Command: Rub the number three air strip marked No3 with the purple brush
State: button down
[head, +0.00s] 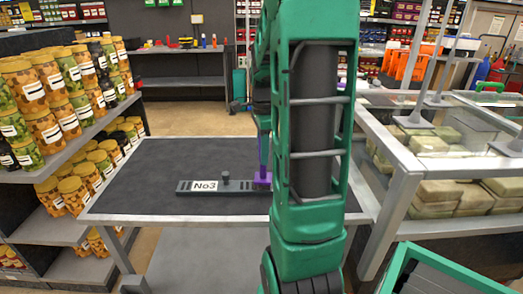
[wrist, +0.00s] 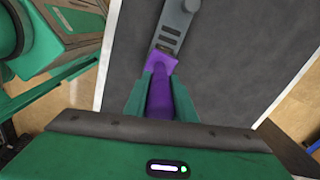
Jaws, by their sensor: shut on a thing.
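The air strip (head: 235,187), a long dark grey bar with a white No3 label (head: 205,186) and a knob, lies on the dark table (head: 150,165). The purple brush (head: 262,177) stands at the strip's right part in the head view. My gripper (wrist: 160,92) is shut on the brush handle; in the head view my green arm hides most of it. In the wrist view the brush (wrist: 162,65) has its wide purple end at the near end of the strip (wrist: 170,30), overlapping it. Whether the bristles touch the strip I cannot tell.
Shelves with jars (head: 60,90) stand at the left. A glass-topped case with pale blocks (head: 450,195) stands close at the right of the table. The left part of the tabletop is clear.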

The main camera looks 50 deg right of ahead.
jog(key=shift+w+a, duration=0.65)
jog(key=shift+w, duration=0.2)
jog(key=shift+s+d, duration=1.15)
jog(key=shift+s, duration=0.3)
jog(key=shift+r, duration=0.95)
notch_tip(320, 180, up, 6)
jog(key=shift+s, duration=0.15)
